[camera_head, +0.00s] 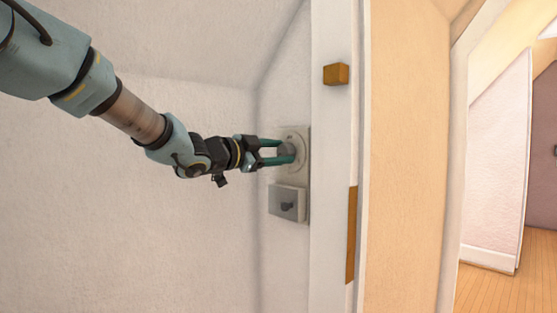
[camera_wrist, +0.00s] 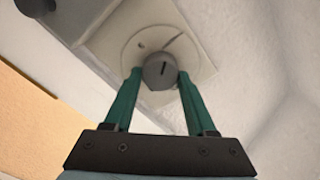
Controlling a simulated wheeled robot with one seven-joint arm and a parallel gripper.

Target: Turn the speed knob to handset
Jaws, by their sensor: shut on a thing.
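The speed knob (camera_wrist: 160,72) is a grey round knob with a dark pointer mark, on a pale round dial on a square wall plate (camera_wrist: 110,52). My gripper (camera_wrist: 158,84) has its two green fingers on either side of the knob, shut on it. In the head view my gripper (camera_head: 283,152) reaches the plate (camera_head: 302,134) from the left, and the fingers partly hide the knob (camera_head: 287,151). The dial has small marks, but the lettering is too small to read.
A second plate with a dark switch (camera_head: 287,206) sits just below the dial plate. A white door frame (camera_head: 331,150) with an orange-brown block (camera_head: 336,74) stands to the right. A doorway opens at the far right. The wall left of the plates is bare.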

